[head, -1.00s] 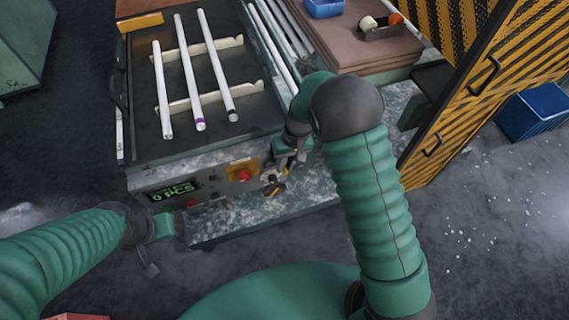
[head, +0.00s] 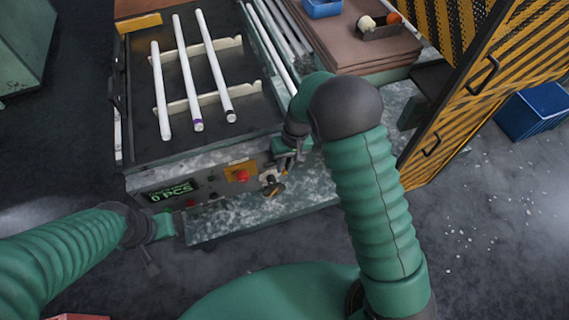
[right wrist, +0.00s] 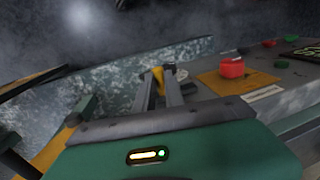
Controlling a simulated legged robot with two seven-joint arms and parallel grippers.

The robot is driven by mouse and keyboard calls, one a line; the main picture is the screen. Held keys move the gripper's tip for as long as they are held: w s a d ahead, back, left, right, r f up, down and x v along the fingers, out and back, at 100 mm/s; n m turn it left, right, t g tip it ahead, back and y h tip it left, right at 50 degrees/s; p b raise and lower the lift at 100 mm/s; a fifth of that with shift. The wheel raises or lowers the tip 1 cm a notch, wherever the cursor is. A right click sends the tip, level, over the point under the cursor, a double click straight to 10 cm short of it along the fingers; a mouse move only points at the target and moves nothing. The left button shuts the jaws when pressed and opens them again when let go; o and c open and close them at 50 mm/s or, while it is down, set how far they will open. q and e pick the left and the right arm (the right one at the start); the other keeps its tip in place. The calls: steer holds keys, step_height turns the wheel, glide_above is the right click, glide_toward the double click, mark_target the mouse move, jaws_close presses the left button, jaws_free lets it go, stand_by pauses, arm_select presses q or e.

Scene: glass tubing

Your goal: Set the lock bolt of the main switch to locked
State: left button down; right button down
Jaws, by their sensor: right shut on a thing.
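The main switch (head: 274,188) is a dark round knob with yellow, on the front panel right of the red button. My right gripper (head: 281,168) is just above and beside it. In the right wrist view my right gripper's fingers (right wrist: 159,90) are closed around a small yellow piece (right wrist: 157,75), which looks like the lock bolt. The fingers hide most of it, so its exact position cannot be told. My left gripper (head: 152,265) hangs in front of the panel's left end, away from the switch; its jaws are too small and dark to read.
A red button on a yellow plate (head: 242,175) sits left of the switch; it also shows in the right wrist view (right wrist: 231,68). A green display (head: 172,191) is further left. Glass tubes (head: 190,75) lie on racks above. A striped yellow guard door (head: 480,90) stands at right.

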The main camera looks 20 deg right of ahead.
stand_by(0.5)
steer(key=a+p, duration=0.1)
steer(key=a, duration=0.3)
steer(key=shift+s+a, duration=0.1)
steer(key=shift+a, duration=0.1)
steer(key=c, duration=1.5)
jaws_free()
steer(key=shift+o, duration=0.5)
steer(key=shift+a, duration=0.1)
